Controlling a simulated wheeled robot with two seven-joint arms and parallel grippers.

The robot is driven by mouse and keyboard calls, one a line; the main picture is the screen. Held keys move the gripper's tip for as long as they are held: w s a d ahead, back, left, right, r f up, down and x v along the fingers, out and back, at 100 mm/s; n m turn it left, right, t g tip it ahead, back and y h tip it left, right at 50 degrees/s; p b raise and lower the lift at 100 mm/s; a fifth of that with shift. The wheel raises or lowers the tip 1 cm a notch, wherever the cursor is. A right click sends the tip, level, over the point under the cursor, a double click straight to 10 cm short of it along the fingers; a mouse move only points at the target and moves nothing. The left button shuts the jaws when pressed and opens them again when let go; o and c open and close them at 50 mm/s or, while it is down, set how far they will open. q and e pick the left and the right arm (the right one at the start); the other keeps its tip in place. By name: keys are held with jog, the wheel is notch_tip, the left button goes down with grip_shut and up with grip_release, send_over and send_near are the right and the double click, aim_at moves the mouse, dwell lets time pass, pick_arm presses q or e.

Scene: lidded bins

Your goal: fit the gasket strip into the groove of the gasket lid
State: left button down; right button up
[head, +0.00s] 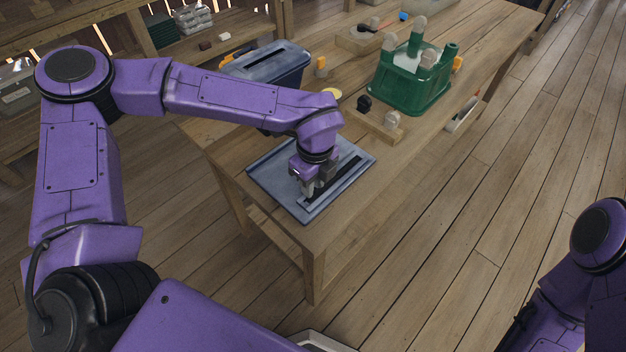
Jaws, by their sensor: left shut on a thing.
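The gasket lid (272,180) is a flat blue-grey plate with a raised rim, lying on the near end of the wooden table. A dark gasket strip (347,168) shows along the right part of the lid, running from my gripper toward the back right. My left gripper (307,192) points down over the middle of the lid and is shut on the gasket strip. The fingers hide part of the strip and of the groove, so I cannot tell how deep the strip sits. My right arm shows at the lower right, but its gripper is out of view.
A blue bin (290,66) with a slotted top stands behind my left forearm. The table's front edge is close to the lid.

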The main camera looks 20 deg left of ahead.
pick_arm(q)
jog(key=shift+f, duration=0.3)
jog(key=c, duration=0.8)
grip_release()
jog(key=r, duration=0.3)
jog(key=r+b, duration=0.1)
jog(key=r, duration=0.6)
jog(key=shift+s+d+r, duration=0.1)
jog(key=shift+d+r, duration=0.15)
jog(key=shift+r, duration=0.05)
